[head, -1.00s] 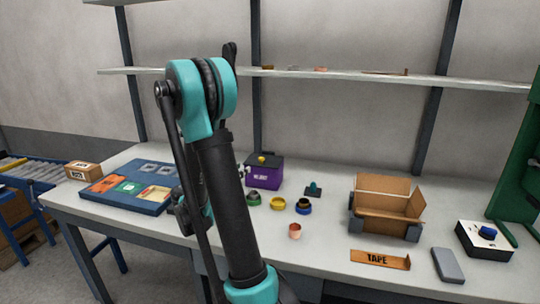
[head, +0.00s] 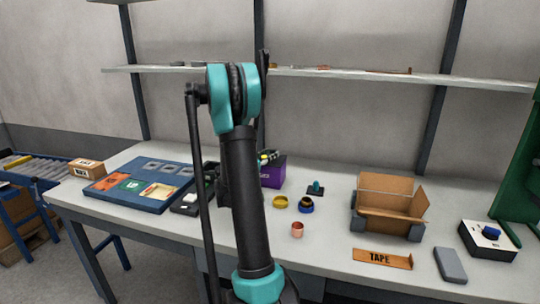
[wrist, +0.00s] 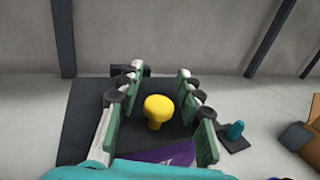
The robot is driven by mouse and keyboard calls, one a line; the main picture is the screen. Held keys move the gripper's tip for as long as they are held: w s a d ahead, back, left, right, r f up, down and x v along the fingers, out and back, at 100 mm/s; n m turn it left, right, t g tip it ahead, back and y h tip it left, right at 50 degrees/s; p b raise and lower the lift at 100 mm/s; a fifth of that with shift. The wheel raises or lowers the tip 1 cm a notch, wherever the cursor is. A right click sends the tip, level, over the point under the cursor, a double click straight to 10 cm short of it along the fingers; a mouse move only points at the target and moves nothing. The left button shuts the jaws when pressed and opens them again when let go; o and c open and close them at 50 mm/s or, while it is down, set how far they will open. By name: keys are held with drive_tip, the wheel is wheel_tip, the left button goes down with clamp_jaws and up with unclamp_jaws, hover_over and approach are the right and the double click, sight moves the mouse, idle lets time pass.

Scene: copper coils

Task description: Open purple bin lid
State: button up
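The purple bin (head: 273,174) stands at the back of the bench, partly hidden by my arm in the head view. In the wrist view its dark lid (wrist: 88,125) carries a yellow knob (wrist: 158,108), and a strip of the purple front (wrist: 165,155) shows below. My gripper (wrist: 160,85) is open over the lid, with one finger on each side of the knob and a visible gap on both sides. In the head view only a small part of the gripper shows by the bin's top, mostly behind my arm. The lid looks shut.
A teal knobbed piece on a dark base (head: 315,189) sits right of the bin. Yellow (head: 280,202) and blue (head: 305,205) rings, a copper coil (head: 297,230) and an open cardboard box (head: 390,205) are nearby. A blue tray (head: 125,195) lies left. A shelf (head: 350,76) runs above.

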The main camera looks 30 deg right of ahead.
drive_tip(key=shift+w+d, duration=0.1)
drive_tip(key=shift+d, duration=0.2)
drive_tip(key=shift+c, duration=0.6)
clamp_jaws()
